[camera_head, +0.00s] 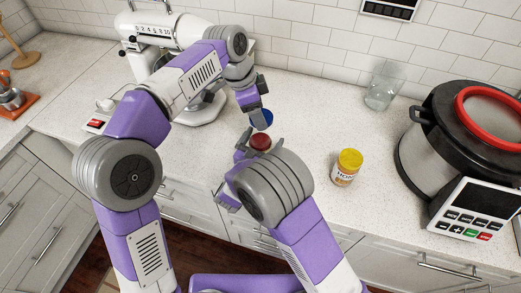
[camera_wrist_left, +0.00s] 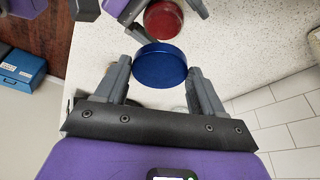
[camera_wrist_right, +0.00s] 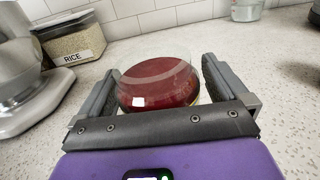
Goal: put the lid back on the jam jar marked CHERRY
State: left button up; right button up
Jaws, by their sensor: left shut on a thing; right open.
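My left gripper (camera_head: 257,108) is shut on a round blue lid (camera_wrist_left: 160,66), which also shows in the head view (camera_head: 264,119). It holds the lid above the counter, just behind the open jar of dark red jam (camera_head: 260,142) in the head view. My right gripper (camera_wrist_right: 160,85) is open, with its fingers on either side of that jar (camera_wrist_right: 158,82). The jar has a clear glass rim and no lid, and appears upright. Its label is not visible, so I cannot read its name. The left wrist view shows its red top (camera_wrist_left: 163,20) close to the lid.
A yellow-lidded jar (camera_head: 346,167), its label seemingly HONEY, stands to the right. A glass (camera_head: 383,90) stands behind it, and a large black-lidded cooker (camera_head: 425,155) at far right. A white stand mixer (camera_head: 150,35) is behind my left arm. A RICE container (camera_wrist_right: 75,40) stands near the wall.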

jog(key=shift+c, duration=0.5)
jog(key=c, duration=1.4)
pick_arm(q)
send_over(261, 137)
jog(key=a, duration=0.1)
jog(key=shift+s+f, duration=0.1)
jog(key=shift+f, duration=2.35)
jog(key=shift+f, duration=0.9)
jog(key=shift+f, duration=0.55)
